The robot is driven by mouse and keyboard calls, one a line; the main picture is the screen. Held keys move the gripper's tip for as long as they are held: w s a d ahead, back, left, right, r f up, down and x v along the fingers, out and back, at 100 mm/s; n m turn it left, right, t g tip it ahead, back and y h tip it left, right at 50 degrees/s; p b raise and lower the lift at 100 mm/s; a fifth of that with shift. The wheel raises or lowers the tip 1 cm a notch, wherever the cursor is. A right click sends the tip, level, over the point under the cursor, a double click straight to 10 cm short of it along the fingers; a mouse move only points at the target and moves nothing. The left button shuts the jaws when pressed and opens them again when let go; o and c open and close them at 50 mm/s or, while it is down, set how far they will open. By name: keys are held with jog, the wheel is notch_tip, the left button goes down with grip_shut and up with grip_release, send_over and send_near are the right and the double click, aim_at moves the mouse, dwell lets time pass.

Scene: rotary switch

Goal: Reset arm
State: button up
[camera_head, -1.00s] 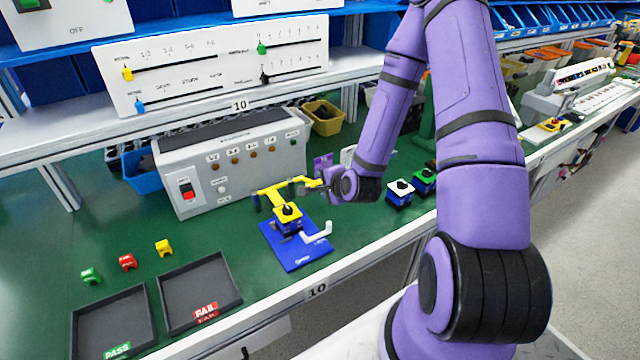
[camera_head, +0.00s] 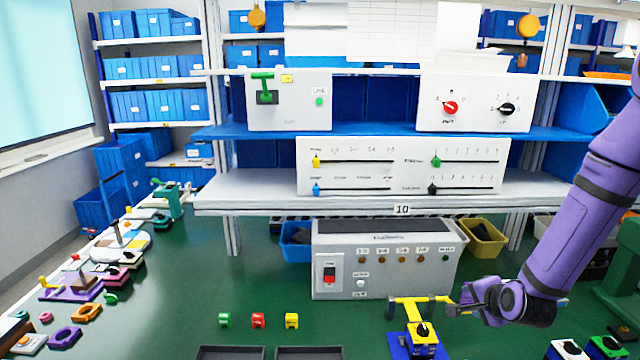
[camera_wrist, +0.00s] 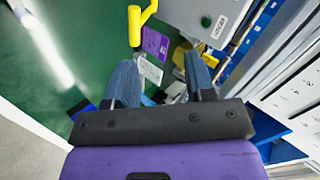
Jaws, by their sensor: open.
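My gripper (camera_head: 458,309) is at the right of a yellow T-shaped bar (camera_head: 420,302) on the bench. In the wrist view the two blue-grey fingers of my gripper (camera_wrist: 160,62) are apart with nothing between them. A yellow bent handle (camera_wrist: 140,25) shows beyond the fingertips there, apart from them. Below the bar, a rotary switch (camera_head: 422,332) with a yellow top, black knob and blue body stands on a blue base plate (camera_head: 397,345). The plate's lower part is cut off by the head view's edge.
A grey control box (camera_head: 340,255) with a red rocker switch stands behind. A slider panel (camera_head: 400,167) is on the shelf above. More switches (camera_head: 566,349) stand right. The bench's left-middle is clear.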

jog(key=s+a+r+n+g, duration=0.1)
jog(key=s+r+n, duration=0.2)
jog(key=r, duration=0.4)
jog(key=s+a+r+n+g+h, duration=0.1)
jog(key=s+a+r+n, duration=0.15)
jog(key=r, duration=0.45)
jog(key=s+a+r+n+g, duration=0.1)
jog(key=s+r+n, duration=0.2)
jog(key=r, duration=0.4)
jog(key=s+a+r+n+g, duration=0.1)
jog(key=s+r+n, duration=0.1)
jog(key=s+r, duration=0.3)
jog(key=s+a+r+n, duration=0.2)
jog(key=s+r, duration=0.4)
jog(key=s, duration=0.8)
jog(key=shift+n+g+y, duration=0.4)
jog(key=shift+n, duration=0.45)
